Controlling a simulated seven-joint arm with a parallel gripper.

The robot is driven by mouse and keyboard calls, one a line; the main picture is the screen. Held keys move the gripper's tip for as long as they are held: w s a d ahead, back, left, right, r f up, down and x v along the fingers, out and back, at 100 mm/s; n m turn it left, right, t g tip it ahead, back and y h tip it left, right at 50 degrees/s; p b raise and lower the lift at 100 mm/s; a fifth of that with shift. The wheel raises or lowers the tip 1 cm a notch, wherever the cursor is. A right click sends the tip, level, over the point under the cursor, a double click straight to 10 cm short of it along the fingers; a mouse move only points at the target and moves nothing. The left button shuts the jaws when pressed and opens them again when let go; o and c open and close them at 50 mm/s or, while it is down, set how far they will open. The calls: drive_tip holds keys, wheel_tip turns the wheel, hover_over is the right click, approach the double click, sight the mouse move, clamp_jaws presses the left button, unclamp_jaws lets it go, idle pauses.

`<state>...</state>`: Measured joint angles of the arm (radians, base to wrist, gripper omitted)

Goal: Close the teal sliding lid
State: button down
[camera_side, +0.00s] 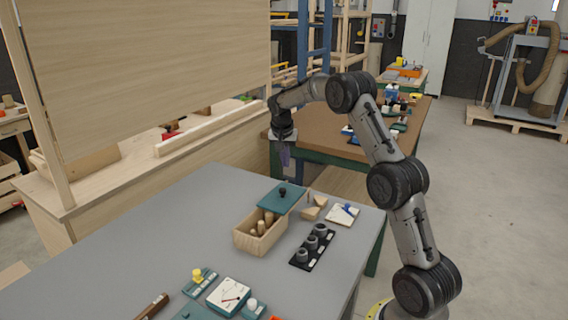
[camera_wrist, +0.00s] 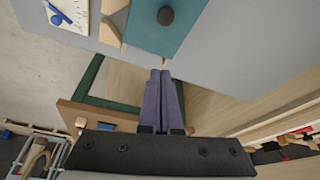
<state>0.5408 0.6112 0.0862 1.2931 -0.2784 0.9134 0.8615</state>
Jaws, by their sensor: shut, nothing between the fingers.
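The teal sliding lid (camera_side: 282,196) with a dark round knob sits partly over a wooden box (camera_side: 259,232). The near part of the box is uncovered, with wooden pegs (camera_side: 262,222) showing inside. In the wrist view the lid (camera_wrist: 155,38) is at the top, with its black knob (camera_wrist: 166,15) near the upper edge. My gripper (camera_side: 285,160) is above and beyond the lid, near the far table edge, pointing down. Its purple fingers (camera_wrist: 161,75) are together and empty, apart from the lid in the side view.
Wooden wedges (camera_side: 314,208) and a white card with a blue piece (camera_side: 342,214) lie right of the lid. A black block with grey cylinders (camera_side: 312,246) stands beside the box. A gauge (camera_side: 229,295) and small teal pieces lie at the front. The grey table (camera_side: 150,245) is clear to the left.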

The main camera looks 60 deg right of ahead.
hover_over(287, 185)
drive_tip(key=a, duration=0.1)
drive_tip(key=f, duration=0.6)
drive_tip(key=shift+s+a+f, duration=0.1)
drive_tip(key=shift+s+f, duration=0.2)
drive_tip(key=shift+a+f, duration=0.1)
drive_tip(key=shift+f, duration=0.2)
drive_tip(key=shift+s+a, duration=0.25)
drive_tip(key=shift+a, duration=0.6)
drive_tip(key=shift+s+a, duration=0.25)
drive_tip(key=shift+a, duration=0.6)
drive_tip(key=shift+a, duration=0.1)
drive_tip(key=a, duration=1.3)
drive_tip(key=shift+a, duration=0.35)
